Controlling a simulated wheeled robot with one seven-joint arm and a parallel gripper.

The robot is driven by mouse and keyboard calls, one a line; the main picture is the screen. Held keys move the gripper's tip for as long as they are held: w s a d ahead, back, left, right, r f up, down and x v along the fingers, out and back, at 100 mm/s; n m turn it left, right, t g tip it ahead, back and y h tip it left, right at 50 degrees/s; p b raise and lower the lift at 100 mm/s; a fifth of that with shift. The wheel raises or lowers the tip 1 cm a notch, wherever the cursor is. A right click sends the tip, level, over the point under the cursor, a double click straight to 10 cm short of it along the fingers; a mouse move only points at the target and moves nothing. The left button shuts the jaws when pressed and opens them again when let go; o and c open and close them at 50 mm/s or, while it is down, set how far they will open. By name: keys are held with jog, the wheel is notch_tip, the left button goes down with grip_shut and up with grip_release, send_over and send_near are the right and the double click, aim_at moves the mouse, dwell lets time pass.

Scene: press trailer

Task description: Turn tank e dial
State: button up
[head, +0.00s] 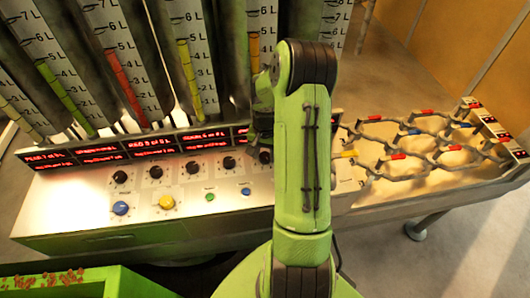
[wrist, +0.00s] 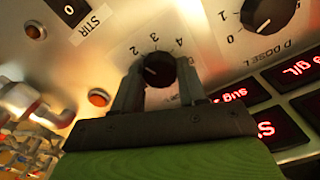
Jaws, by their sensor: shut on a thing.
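A black round dial (wrist: 158,70) with a pale pointer line sits on the metal panel in the wrist view, with printed numbers around it. It is beside the dial marked D DOSE L (wrist: 268,12); its own label is hidden. My gripper (wrist: 157,82) has one finger on each side of the dial and is shut on it. The pointer's exact reading is hard to make out. In the head view my green arm covers most of the gripper and the right end of the dial row; the fourth dial (head: 229,163) shows just left of the arm.
Red-lit displays (head: 153,147) run above the dials. Blue (head: 121,208), yellow (head: 167,202) and green (head: 210,197) buttons sit below. Tall graduated tubes (head: 113,50) stand behind. A rack of hexagonal loops (head: 415,149) lies to the right. A STIR switch (wrist: 68,10) is near the gripped dial.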

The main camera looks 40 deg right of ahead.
aim_at(265, 156)
jog(key=m+b, duration=0.1)
jog(key=m, duration=0.7)
jog(key=shift+m, duration=0.3)
jog(key=shift+b, duration=0.3)
dwell(0.4)
jog(key=o, duration=1.1)
jog(key=shift+c, duration=0.2)
notch_tip(265, 156, up, 16)
jog(key=p, duration=0.2)
jog(key=shift+p, duration=0.3)
